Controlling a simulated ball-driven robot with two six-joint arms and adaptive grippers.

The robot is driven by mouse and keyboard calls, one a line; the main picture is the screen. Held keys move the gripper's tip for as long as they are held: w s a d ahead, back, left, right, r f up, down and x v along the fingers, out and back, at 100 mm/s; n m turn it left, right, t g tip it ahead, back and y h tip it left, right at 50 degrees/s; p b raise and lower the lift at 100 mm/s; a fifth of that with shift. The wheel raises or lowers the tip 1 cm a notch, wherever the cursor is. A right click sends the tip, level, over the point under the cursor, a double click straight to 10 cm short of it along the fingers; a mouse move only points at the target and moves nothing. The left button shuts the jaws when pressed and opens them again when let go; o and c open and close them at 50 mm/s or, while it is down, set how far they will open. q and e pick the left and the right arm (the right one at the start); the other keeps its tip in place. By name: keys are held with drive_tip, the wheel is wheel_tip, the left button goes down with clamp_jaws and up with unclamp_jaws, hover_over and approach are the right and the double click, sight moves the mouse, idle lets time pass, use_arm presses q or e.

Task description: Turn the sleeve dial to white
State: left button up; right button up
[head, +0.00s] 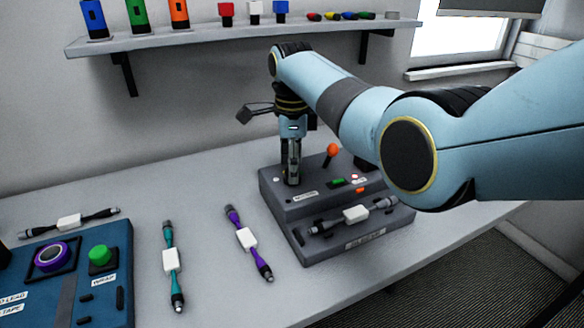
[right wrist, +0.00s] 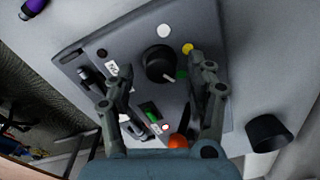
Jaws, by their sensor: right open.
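The black sleeve dial (right wrist: 158,62) stands on a dark grey box, whose top (head: 265,178) shows in the head view. In the right wrist view a white dot (right wrist: 164,31), a yellow dot (right wrist: 188,49) and a green dot (right wrist: 182,73) lie around the dial. I cannot tell for sure which dot it points to. My right gripper (head: 291,180) points down over the box's back left part and hides the dial in the head view. In the right wrist view its open fingers (right wrist: 158,68) are on either side of the dial, apart from it. My left gripper is out of view.
An orange-topped lever (head: 332,150) stands right of the gripper. A grey cable (head: 355,214) lies on the box's front step. Purple (head: 246,240) and teal (head: 171,262) cables lie left of it. A blue station (head: 118,240) is further left, and a shelf (head: 215,34) hangs above.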

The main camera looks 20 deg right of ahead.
drive_tip(key=shift+f, duration=0.5)
drive_tip(key=shift+c, duration=0.2)
clamp_jaws()
